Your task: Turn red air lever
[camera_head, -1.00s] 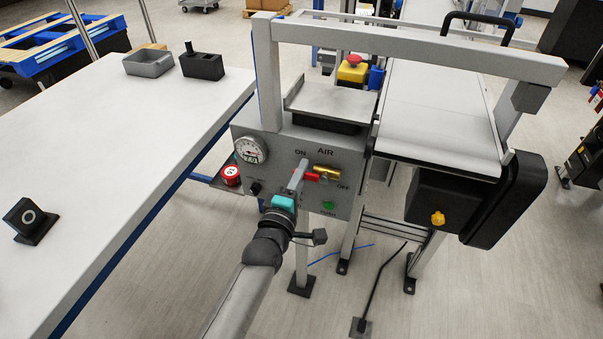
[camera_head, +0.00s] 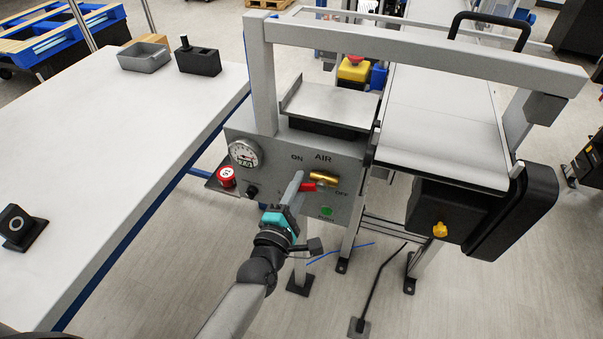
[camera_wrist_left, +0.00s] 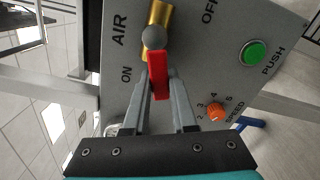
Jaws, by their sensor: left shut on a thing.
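The red air lever (camera_head: 309,187) points left from the brass valve (camera_head: 323,177) on the grey AIR panel (camera_head: 352,168), which carries ON and OFF labels. The lever also shows in the left wrist view (camera_wrist_left: 159,76), below a grey round knob on the brass valve (camera_wrist_left: 158,15). My left gripper (camera_head: 299,182) is at the lever's free end. In the left wrist view its two fingers (camera_wrist_left: 163,92) stand on either side of the red lever, shut on it. My right gripper is not in view.
An orange speed dial (camera_wrist_left: 215,112) shows in the wrist view. A frame bar (camera_head: 420,55) spans above; a white table (camera_head: 110,150) stands left.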

